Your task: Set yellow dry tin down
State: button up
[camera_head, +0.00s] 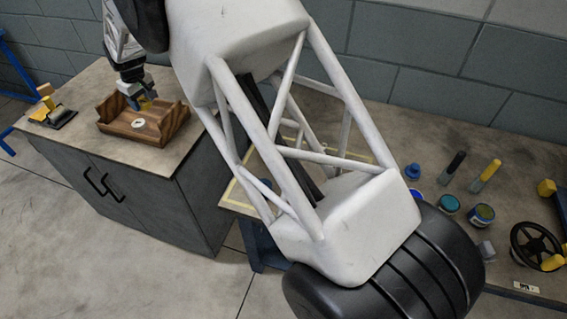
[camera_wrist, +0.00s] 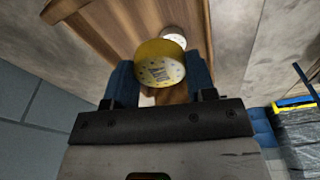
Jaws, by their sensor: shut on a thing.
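My gripper (camera_head: 143,104) is shut on the yellow tin, over the wooden tray (camera_head: 172,134) on the cabinet top. In the wrist view the yellow tin (camera_wrist: 160,66) sits between my two blue fingers (camera_wrist: 160,80), its printed pale round face towards the camera. Only a small yellow part of it shows in the head view. A small white round thing (camera_head: 138,124) lies in the tray; it also shows just beyond the tin in the wrist view (camera_wrist: 173,33). I cannot tell whether the tin touches the tray floor.
A yellow and black object (camera_head: 55,116) lies left of the tray on the cabinet top (camera_head: 90,138). On the right workbench stand several tins, including a teal one (camera_head: 448,204), two yellow- and black-handled tools, and a black handwheel (camera_head: 535,245). My arm hides the middle.

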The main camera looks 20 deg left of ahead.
aim_at(143, 101)
jog(key=r, duration=0.4)
jog(key=shift+w+d, duration=0.2)
jog(key=shift+d, duration=0.1)
jog(key=w+d+m, duration=0.3)
jog(key=w+d, duration=0.1)
jog(key=d, duration=1.4)
jog(key=w+d+m, duration=0.3)
jog(key=d, duration=1.5)
jog(key=s+d+m+t, duration=0.1)
jog(key=s+d+m, duration=0.2)
jog(key=d, duration=1.1)
notch_tip(143, 101, down, 13)
jog(key=shift+w+a+f+h, duration=0.2)
jog(key=shift+w+a+h, duration=0.1)
jog(key=shift+a, duration=0.05)
jog(key=shift+f, duration=2.9)
jog(key=shift+f, duration=0.15)
jog(key=shift+f, duration=1.95)
